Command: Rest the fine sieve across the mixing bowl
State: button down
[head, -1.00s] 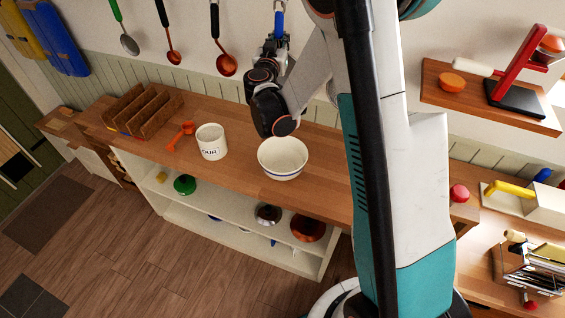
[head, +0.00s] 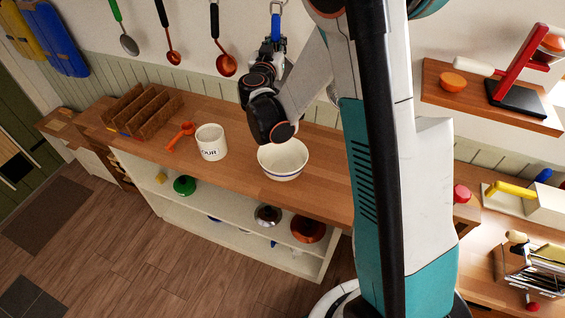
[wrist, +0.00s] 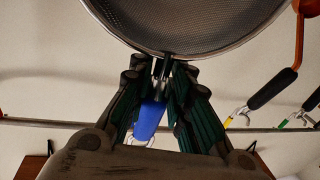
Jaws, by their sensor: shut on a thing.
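The fine sieve shows in the wrist view as a round grey mesh (wrist: 185,22) with a metal rim, cut off at the top. Its blue handle (wrist: 150,118) lies between the fingers of my gripper (wrist: 162,75), which is shut on the sieve near the neck. In the head view the blue handle (head: 276,28) stands upright above my gripper (head: 270,50), against the wall, with a metal loop or hook at its top. I cannot tell if it still hangs. The mesh is hidden there. The white mixing bowl (head: 283,160) stands empty on the wooden counter, below my gripper.
A brown divided rack (head: 143,108) is farther left. A ladle (head: 223,62) and other utensils hang on the wall beside my gripper. A wall shelf (head: 480,98) is at right.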

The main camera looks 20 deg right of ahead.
jog(key=s+a+f+b, duration=0.1)
jog(key=s+a+b, duration=0.1)
jog(key=s+a, duration=0.2)
dwell(1.2)
dwell(0.7)
